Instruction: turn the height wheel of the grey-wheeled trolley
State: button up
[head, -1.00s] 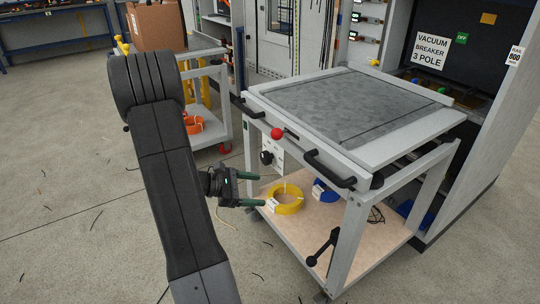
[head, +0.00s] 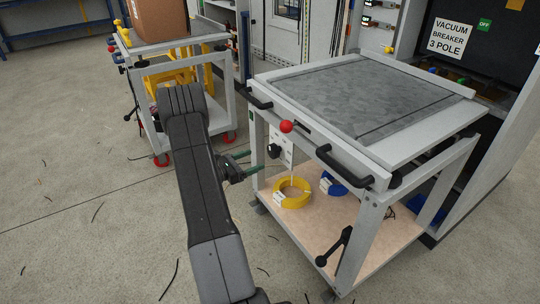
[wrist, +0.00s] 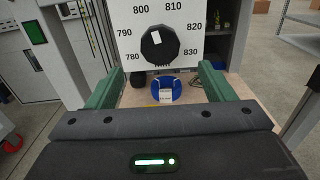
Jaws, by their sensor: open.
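The grey-wheeled trolley (head: 357,165) stands at the right in the head view, with a grey top plate and a lower shelf. Its height wheel is a black knob (head: 274,151) on a white scale plate under the top's front edge. In the wrist view the knob (wrist: 160,45) sits ahead, slightly above the fingertips, with a white mark pointing up and left between 790 and 800. My gripper (head: 249,162) is open and empty, just left of the knob in the head view. Its green fingers (wrist: 161,70) are spread wider than the knob, and no contact shows.
A red ball knob (head: 286,127) and black handle (head: 343,168) project from the trolley's front. Yellow (head: 292,192) and blue (head: 333,184) coils lie on its shelf. A red-wheeled trolley (head: 180,46) with a brown box stands behind left. Left floor is open.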

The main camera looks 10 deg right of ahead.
aim_at(270, 153)
jog(key=b+x, duration=0.1)
jog(key=x, duration=0.7)
